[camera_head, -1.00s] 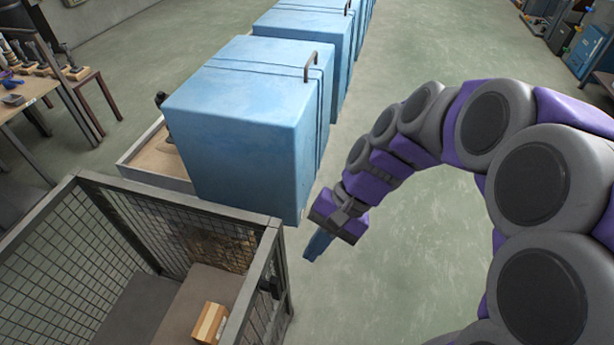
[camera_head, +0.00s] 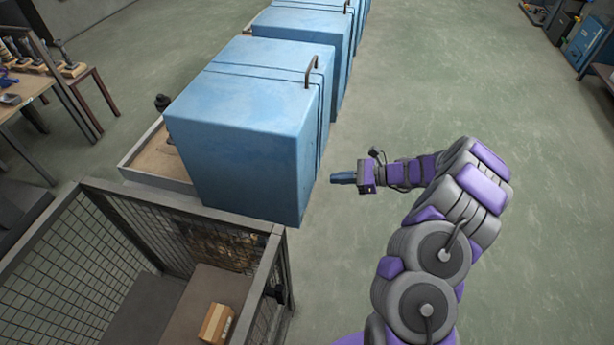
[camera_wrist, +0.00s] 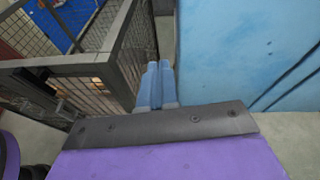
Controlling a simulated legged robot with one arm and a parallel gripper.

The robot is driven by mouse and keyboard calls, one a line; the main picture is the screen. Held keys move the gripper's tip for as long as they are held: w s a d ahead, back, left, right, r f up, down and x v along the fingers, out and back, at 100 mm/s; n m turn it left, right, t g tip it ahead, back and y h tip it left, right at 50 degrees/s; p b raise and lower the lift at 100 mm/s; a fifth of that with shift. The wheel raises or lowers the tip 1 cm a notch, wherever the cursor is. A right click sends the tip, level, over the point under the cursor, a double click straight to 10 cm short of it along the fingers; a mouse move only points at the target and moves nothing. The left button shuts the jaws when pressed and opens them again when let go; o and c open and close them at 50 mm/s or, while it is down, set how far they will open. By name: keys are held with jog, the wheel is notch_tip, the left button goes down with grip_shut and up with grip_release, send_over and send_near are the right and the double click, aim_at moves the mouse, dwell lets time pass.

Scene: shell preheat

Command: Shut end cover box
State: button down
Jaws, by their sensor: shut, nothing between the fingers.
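The large blue box (camera_head: 240,125) stands left of centre in the head view, with a dark bent handle (camera_head: 312,70) near its top right edge and seam lines down its right side. Its blue side also fills the upper right of the wrist view (camera_wrist: 235,50). My gripper (camera_head: 334,178) is right of the box's right side, pointing left at it, with a small gap seen between them. The fingers are shut together and empty, and they show in the wrist view (camera_wrist: 158,68). I cannot tell which part of the box is the end cover.
A mesh-walled cage (camera_head: 185,225) stands in front of the box at lower left, with a cardboard box (camera_head: 216,323) inside. More blue boxes (camera_head: 305,30) line up behind. A wooden table (camera_head: 25,90) with tools is at far left.

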jog(key=w+d+f+m+t, duration=0.1)
jog(key=d+f+m, duration=0.1)
jog(key=d+f, duration=0.15)
send_near(298, 179)
jog(key=x, duration=0.2)
jog(key=f+b+x, duration=0.1)
jog(key=x, duration=0.2)
jog(key=shift+d+f, duration=0.1)
jog(key=shift+d, duration=0.05)
jog(key=shift+w+a, duration=0.3)
jog(key=shift+a, duration=0.45)
jog(key=shift+a, duration=0.15)
